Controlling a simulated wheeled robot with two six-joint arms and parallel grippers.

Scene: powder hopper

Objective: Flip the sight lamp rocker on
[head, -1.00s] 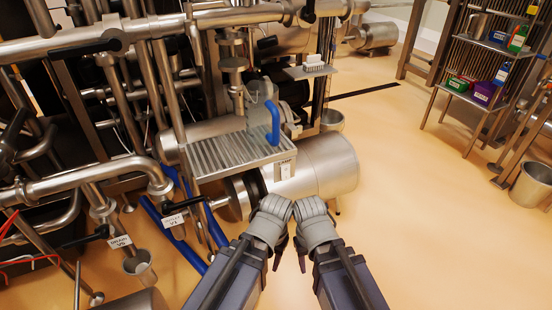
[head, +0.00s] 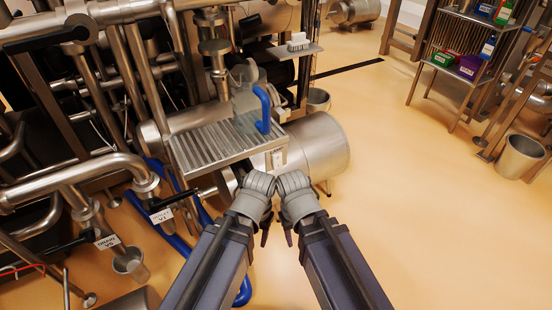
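A small pale switch plate (head: 278,159) with a short label that seems to read LAMP hangs at the front right corner of the ribbed metal tray. The rocker on it is too small to tell whether it is on or off. My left gripper (head: 265,236) and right gripper (head: 289,237) are side by side just below the plate in the picture, pointing down, with the wrists close together. Both appear apart from the plate. Their fingers are small and dark, and I cannot tell if they are open or shut.
A steel cylinder (head: 322,147) lies behind the plate. Pipes and tagged drain valves (head: 162,215) crowd the left. A shelf rack (head: 462,66) and bucket (head: 519,157) stand right. Floor between is clear.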

